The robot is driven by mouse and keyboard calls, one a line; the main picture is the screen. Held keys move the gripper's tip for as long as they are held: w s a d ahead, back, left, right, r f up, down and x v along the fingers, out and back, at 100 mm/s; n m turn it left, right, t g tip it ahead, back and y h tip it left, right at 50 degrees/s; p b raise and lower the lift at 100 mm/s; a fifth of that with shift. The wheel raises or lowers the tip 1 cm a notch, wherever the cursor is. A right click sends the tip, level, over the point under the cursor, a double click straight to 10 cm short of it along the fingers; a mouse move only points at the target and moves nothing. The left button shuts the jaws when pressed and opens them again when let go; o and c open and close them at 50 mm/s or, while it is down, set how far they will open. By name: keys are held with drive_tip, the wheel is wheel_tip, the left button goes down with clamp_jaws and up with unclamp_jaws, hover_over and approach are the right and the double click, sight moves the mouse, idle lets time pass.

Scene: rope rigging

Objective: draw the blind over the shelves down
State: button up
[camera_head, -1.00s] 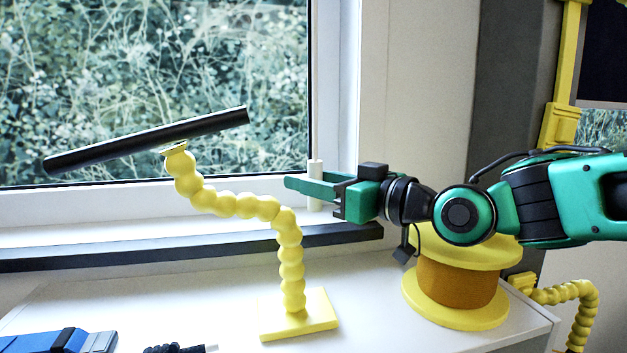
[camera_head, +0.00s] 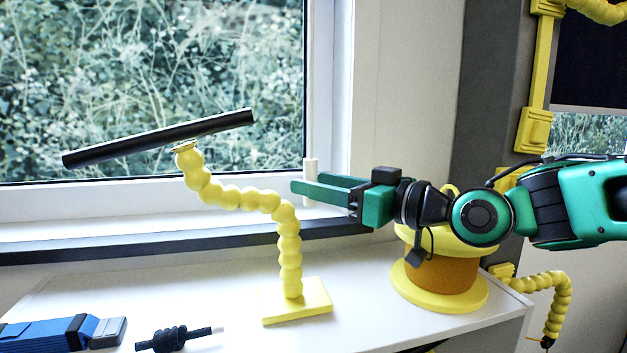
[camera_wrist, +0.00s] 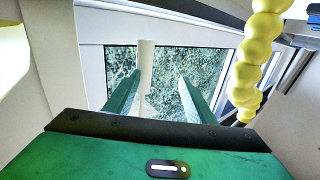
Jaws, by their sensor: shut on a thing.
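My gripper (camera_head: 308,183) is in front of the window's right frame, its green fingers pointing left. It is shut on a white cylindrical pull (camera_head: 311,167), which stands upright between the fingers. A thin white cord or rod runs up from the pull along the window frame. In the wrist view the pull (camera_wrist: 146,62) shows between the fingertips, close to the left finger. I cannot make out the blind over the shelves, or the shelves themselves. A dark panel (camera_head: 600,55) hangs at the upper right, with greenery below it; I cannot tell if it is a blind.
A yellow beaded stand (camera_head: 290,265) holding a black bar (camera_head: 160,138) stands left of my gripper. A yellow-and-orange spool (camera_head: 440,270) stands below my arm. A blue object (camera_head: 45,335) and a knotted dark rope (camera_head: 172,338) lie on the white worktop (camera_head: 235,300).

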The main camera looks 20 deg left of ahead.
drive_tip(key=d+f, duration=0.1)
drive_tip(key=d, duration=1)
drive_tip(key=shift+s+d+t, duration=0.3)
drive_tip(key=shift+s+d, duration=0.05)
idle(0.7)
drive_tip(key=shift+s, duration=0.15)
